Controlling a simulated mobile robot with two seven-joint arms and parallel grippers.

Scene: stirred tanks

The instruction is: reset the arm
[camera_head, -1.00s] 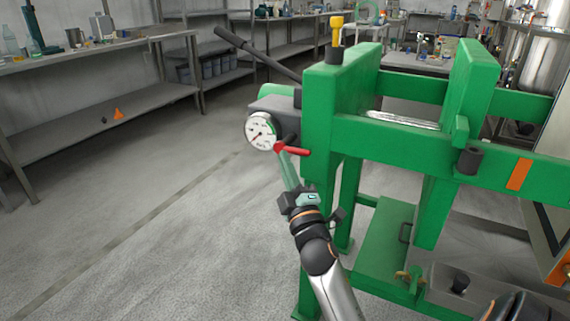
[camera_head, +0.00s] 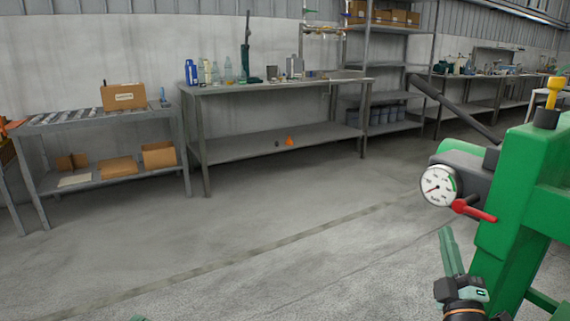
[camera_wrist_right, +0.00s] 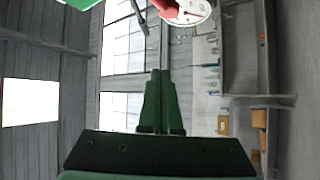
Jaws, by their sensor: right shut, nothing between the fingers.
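My right gripper (camera_head: 446,232) is at the lower right of the head view, its green fingers pointing up and closed together with nothing between them. The fingertips are just below the pressure gauge (camera_head: 438,187) and the red lever (camera_head: 475,211) of the green press (camera_head: 512,200), with a small gap. In the right wrist view the closed fingers (camera_wrist_right: 160,75) point toward the red lever (camera_wrist_right: 180,12) and the gauge (camera_wrist_right: 193,8) at the top. A small green tip (camera_head: 138,318) at the bottom edge of the head view seems to be my left gripper; its jaws are hidden.
The press has a dark pump handle (camera_head: 455,105) reaching up left and a yellow-topped cap (camera_head: 552,92). A workbench (camera_head: 270,88) with bottles and a roller table (camera_head: 100,115) with boxes stand along the wall. The floor between is clear.

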